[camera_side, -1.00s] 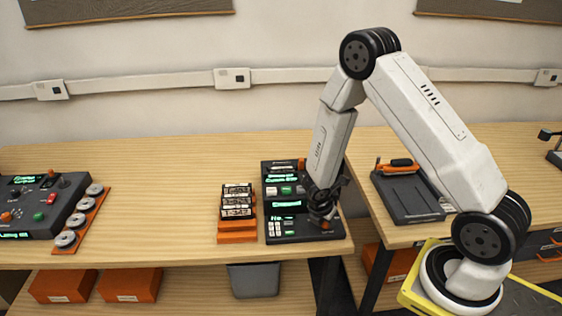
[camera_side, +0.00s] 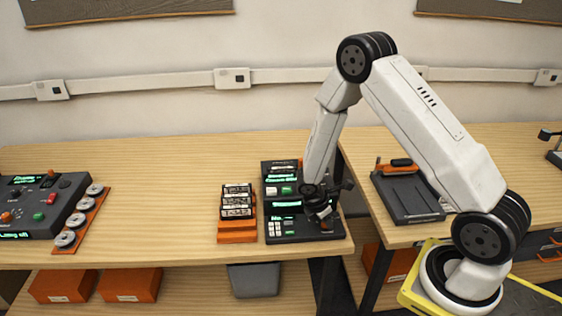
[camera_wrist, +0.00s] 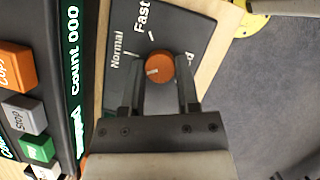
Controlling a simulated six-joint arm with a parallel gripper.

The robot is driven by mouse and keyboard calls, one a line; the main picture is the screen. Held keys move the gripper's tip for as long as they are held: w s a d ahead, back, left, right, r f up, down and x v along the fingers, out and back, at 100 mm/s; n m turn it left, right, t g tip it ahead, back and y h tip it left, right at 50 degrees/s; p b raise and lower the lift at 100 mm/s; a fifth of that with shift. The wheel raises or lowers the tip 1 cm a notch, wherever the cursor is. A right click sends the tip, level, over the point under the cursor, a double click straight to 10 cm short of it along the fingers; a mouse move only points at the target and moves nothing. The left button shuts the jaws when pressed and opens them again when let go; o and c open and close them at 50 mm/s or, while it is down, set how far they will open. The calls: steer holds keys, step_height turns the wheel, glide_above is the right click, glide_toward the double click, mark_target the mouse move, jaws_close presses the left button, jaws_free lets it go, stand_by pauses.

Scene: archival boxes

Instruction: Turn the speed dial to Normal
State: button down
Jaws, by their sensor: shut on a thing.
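The speed dial (camera_wrist: 159,66) is a round orange knob on a dark panel in the wrist view. Its white pointer mark faces left, roughly toward the Normal label (camera_wrist: 117,50) and slightly below it in the picture. The Fast label (camera_wrist: 142,17) is above the dial. A third label at right is mostly hidden by a finger. My gripper (camera_wrist: 160,80) is shut on the dial, one finger on each side. In the side view my gripper (camera_side: 325,216) is low at the right front of the dark console (camera_side: 305,236) and largely covers the dial.
Orange, grey and green buttons and a green "Count 000" display (camera_wrist: 75,60) lie left of the dial. An orange rack of cartridges (camera_side: 237,229) stands left of the console. Another control panel (camera_side: 40,195) is at far left. A dark tray (camera_side: 405,198) lies right.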

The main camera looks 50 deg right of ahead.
steer(key=m+g, duration=0.1)
steer(key=m, duration=0.2)
steer(key=m+g+y, duration=0.1)
steer(key=m, duration=0.2)
steer(key=shift+w+d, duration=0.1)
steer(key=shift+w, duration=0.05)
steer(key=shift+m, duration=0.3)
steer(key=shift+c, duration=1.7)
jaws_free()
steer(key=shift+r, duration=0.1)
steer(key=v, duration=0.7)
steer(key=shift+r, duration=0.35)
steer(key=shift+w, duration=0.15)
